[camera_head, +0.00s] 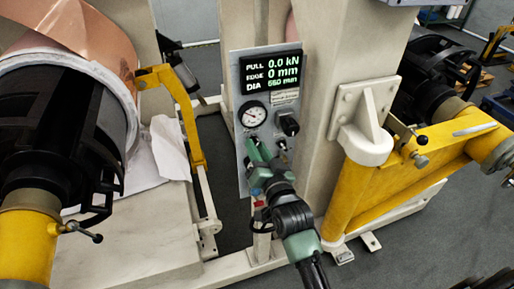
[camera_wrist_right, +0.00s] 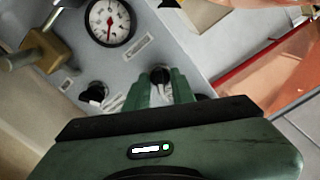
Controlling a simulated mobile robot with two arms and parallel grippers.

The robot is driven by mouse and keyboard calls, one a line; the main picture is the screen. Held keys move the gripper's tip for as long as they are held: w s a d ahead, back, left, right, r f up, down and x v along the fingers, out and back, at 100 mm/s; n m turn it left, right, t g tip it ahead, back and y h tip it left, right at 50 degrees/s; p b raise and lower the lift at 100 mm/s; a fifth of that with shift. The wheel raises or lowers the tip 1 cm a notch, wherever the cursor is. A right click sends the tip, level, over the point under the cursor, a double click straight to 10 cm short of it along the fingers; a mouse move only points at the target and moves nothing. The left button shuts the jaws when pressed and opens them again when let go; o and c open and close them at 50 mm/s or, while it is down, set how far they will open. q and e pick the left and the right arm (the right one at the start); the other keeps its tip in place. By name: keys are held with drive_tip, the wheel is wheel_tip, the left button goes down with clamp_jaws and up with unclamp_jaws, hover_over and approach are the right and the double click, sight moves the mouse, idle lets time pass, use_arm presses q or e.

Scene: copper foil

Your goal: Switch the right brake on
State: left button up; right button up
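The grey control panel (camera_head: 240,75) stands upright in the middle of the head view. It carries a black display, a round gauge (camera_head: 252,113), a black knob (camera_head: 288,122) and a small toggle switch (camera_head: 282,144). My right gripper (camera_head: 257,148), with green fingers, is at the lower left of the panel. In the wrist view its fingers (camera_wrist_right: 159,88) stand apart, either side of a small dark control (camera_wrist_right: 160,75); whether they touch it I cannot tell. Another switch (camera_wrist_right: 97,92) is left of them. I cannot read which control is the right brake. My left gripper is not in view.
A copper roll (camera_head: 85,32) on a black spindle stands left, with a yellow arm (camera_head: 180,95). A cream post (camera_head: 345,65) stands close right of the panel. A yellow bracket (camera_head: 400,180) extends right. Open grey floor lies at lower right.

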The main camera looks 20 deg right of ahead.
clamp_jaws()
drive_tip(key=shift+n+p, duration=2.2)
drive_tip(key=shift+n, duration=3.7)
drive_tip(key=shift+o, duration=1.9)
unclamp_jaws()
